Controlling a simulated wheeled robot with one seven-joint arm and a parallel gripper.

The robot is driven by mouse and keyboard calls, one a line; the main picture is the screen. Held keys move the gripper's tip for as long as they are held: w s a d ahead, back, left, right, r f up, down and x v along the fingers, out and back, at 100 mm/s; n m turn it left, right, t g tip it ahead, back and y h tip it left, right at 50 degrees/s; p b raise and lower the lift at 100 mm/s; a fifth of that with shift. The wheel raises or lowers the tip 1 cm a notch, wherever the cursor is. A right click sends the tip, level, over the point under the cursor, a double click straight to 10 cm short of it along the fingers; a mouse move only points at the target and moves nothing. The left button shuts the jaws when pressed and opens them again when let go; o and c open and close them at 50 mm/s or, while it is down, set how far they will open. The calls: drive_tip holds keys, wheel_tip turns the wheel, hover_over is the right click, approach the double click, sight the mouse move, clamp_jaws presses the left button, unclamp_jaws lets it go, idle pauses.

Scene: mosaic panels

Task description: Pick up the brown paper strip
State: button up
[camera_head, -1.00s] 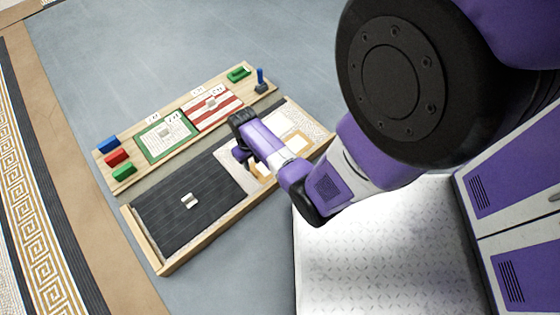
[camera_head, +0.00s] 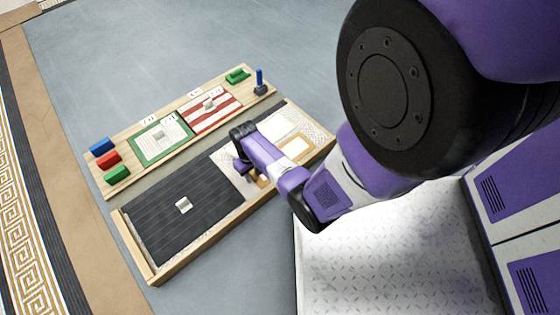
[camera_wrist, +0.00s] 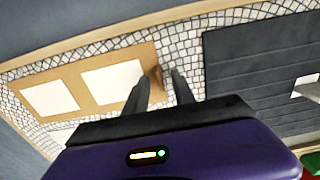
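The brown paper strip (camera_wrist: 70,70) lies flat on the tiled part of the tray in the wrist view, with two white squares on it. In the head view, part of it (camera_head: 279,153) shows beside my arm, and the rest is hidden. A small brown upright piece (camera_wrist: 157,78) stands at the strip's right end. My gripper (camera_wrist: 160,80) is open, with its two dark fingers apart around the line of this piece. I cannot tell whether they touch it. In the head view my gripper (camera_head: 242,166) is low over the tray.
The wooden tray (camera_head: 215,232) has a black ribbed panel (camera_head: 165,220) on its left. Behind it, a wooden board (camera_head: 133,171) carries a green-framed panel (camera_head: 161,140), a red-striped panel (camera_head: 209,110), and blue, red and green blocks (camera_head: 107,160). The grey floor beyond is clear.

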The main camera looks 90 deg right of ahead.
drive_tip(key=shift+c, duration=0.2)
clamp_jaws()
drive_tip(key=shift+r, duration=0.1)
